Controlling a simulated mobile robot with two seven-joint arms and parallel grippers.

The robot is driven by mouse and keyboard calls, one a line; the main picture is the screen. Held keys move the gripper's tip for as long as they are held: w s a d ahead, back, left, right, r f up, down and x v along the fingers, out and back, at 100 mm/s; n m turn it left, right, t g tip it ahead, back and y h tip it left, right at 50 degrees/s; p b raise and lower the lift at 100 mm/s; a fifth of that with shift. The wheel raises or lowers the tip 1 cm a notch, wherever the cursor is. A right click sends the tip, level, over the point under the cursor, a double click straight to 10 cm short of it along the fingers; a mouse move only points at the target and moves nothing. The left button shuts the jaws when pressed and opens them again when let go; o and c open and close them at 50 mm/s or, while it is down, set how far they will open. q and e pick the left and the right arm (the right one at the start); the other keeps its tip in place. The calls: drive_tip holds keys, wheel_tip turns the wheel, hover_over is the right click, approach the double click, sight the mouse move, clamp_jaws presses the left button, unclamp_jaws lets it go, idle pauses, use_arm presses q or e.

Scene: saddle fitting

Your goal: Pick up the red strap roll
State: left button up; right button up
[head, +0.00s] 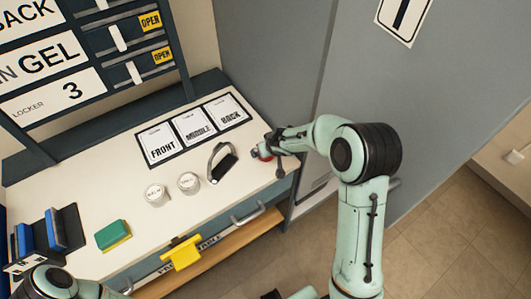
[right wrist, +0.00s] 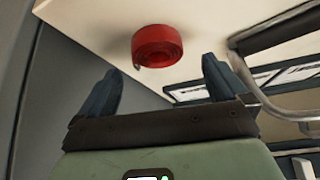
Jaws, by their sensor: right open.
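The red strap roll (head: 263,154) lies on the cream worktop near its right end, partly hidden by my right gripper (head: 271,146) in the head view. In the right wrist view the roll (right wrist: 157,45) is a flat red coil with a loose end at its left. My right gripper (right wrist: 161,66) is open, with one finger to each side of the roll's position and a gap between fingertips and roll. It holds nothing. Of my left arm only links show at the lower left of the head view; its gripper is out of frame.
A metal stirrup (head: 211,162) with a dark pad stands left of the roll; its bar also shows close by in the right wrist view (right wrist: 241,72). Two white tins (head: 189,183), a green-yellow sponge (head: 113,235) and FRONT, MIDDLE, BACK cards (head: 194,127) are farther left.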

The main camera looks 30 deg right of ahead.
drive_tip(key=shift+x, duration=1.9)
drive_tip(key=shift+s, duration=0.25)
drive_tip(key=c, duration=1.2)
